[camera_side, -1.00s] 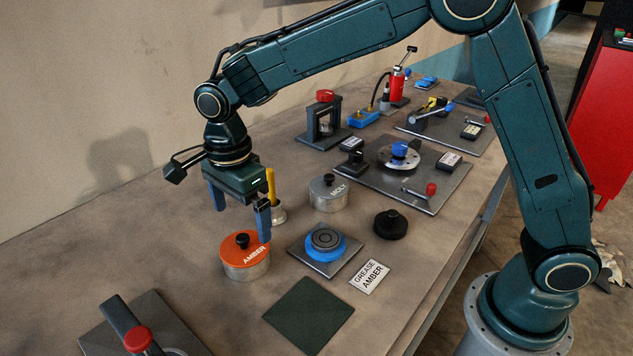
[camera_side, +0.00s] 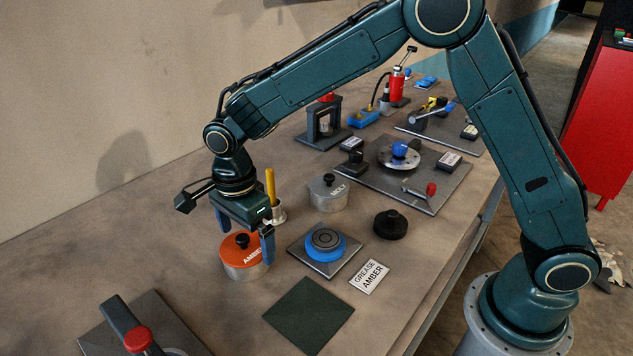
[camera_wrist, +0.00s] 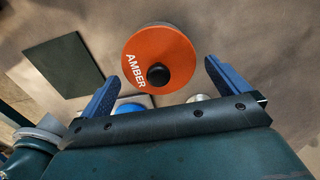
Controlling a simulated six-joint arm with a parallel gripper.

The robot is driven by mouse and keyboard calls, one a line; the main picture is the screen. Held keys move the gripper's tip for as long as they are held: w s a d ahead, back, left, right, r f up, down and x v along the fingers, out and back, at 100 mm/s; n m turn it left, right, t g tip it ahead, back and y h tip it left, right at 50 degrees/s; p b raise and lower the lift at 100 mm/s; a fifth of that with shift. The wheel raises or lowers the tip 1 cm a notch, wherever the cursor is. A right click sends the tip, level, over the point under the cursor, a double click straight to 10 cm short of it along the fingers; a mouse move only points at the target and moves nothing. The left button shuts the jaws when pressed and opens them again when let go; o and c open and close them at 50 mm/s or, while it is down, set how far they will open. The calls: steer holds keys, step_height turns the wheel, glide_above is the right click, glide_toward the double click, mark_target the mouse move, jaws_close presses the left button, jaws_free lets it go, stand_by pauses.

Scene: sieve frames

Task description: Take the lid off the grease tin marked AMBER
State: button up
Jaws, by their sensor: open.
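The AMBER grease tin (camera_side: 246,271) stands on the bench, silver-sided. Its orange lid (camera_side: 229,253) with a black knob (camera_side: 242,240) sits on top of it. In the wrist view the lid (camera_wrist: 178,50) and its knob (camera_wrist: 158,75) lie just beyond and between my fingers. My gripper (camera_side: 243,240) is open and empty, low over the tin, pointing down. One blue finger shows at the lid's right side; the other is on the far left side. I cannot tell whether either finger touches the lid. In the wrist view my gripper (camera_wrist: 163,78) has its fingers wide apart.
A GREASE AMBER card (camera_side: 369,277), a blue ring fixture (camera_side: 324,249) and a dark green mat (camera_side: 309,315) lie to the right. The MOLY tin (camera_side: 328,195) and a cup with a yellow stick (camera_side: 276,212) stand behind. A black knobbed lid (camera_side: 391,224) lies farther right.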

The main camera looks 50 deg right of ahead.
mark_target(245, 235)
stand_by(0.3)
steer(key=c, duration=0.9)
steer(key=shift+r, duration=0.1)
step_height(245, 235, up, 20)
stand_by(0.8)
